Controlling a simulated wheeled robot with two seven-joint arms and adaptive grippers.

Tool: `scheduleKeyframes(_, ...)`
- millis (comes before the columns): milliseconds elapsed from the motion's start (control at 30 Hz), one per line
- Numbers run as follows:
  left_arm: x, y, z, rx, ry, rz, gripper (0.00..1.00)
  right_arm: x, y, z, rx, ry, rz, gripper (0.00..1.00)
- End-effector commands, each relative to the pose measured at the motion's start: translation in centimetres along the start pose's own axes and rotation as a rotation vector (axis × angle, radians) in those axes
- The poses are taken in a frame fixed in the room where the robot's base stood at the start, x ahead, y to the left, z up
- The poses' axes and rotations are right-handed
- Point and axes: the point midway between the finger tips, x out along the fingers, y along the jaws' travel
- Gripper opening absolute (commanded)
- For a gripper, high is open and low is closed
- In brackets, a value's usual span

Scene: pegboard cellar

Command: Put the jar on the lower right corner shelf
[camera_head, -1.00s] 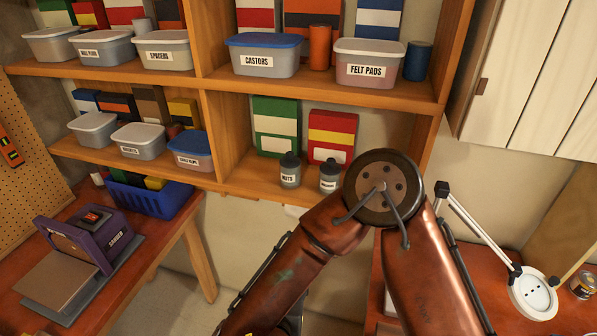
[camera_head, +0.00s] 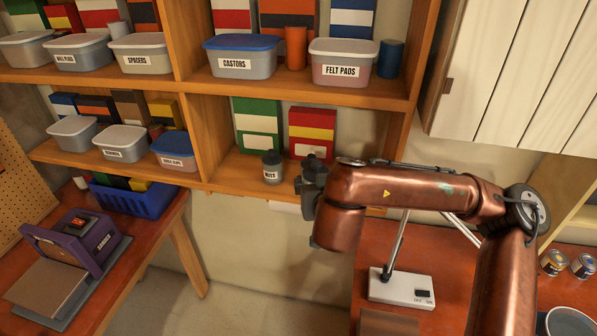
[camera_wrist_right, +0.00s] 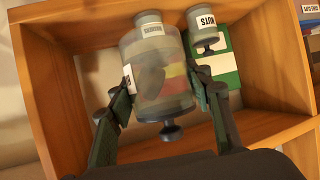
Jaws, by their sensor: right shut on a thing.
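My right gripper (camera_head: 309,184) is at the front right of the lower right corner shelf (camera_head: 235,180). In the right wrist view, which is upside down, its fingers (camera_wrist_right: 161,82) are shut around the sides of a large clear jar (camera_wrist_right: 152,98). My left gripper is not in view.
A small nuts jar (camera_head: 272,168) stands left of my gripper on the shelf. Another small labelled jar (camera_wrist_right: 148,22) shows behind the held jar. A green box (camera_head: 257,130) and a red-yellow box (camera_head: 312,130) stand behind. The right post (camera_head: 400,140) is close.

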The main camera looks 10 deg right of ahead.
Motion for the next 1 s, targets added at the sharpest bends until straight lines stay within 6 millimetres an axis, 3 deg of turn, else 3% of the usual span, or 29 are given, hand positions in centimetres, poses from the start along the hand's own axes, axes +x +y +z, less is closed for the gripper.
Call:
scheduleKeyframes(100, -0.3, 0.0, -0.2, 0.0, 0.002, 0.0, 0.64, -0.1, 2.9, -2.0, 0.013, 0.0, 0.018, 0.0)
scheduleKeyframes(367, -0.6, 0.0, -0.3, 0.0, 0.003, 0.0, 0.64, 0.6, 5.5, -3.4, 0.018, -0.005, 0.032, 0.0)
scheduleKeyframes(767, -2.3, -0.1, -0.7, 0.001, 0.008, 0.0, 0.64, 8.5, 9.6, -3.3, 0.018, -0.007, 0.033, 0.0)
scheduleKeyframes(1000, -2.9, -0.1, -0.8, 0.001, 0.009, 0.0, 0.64, 12.5, 11.0, -1.1, 0.016, -0.005, 0.031, 0.0)
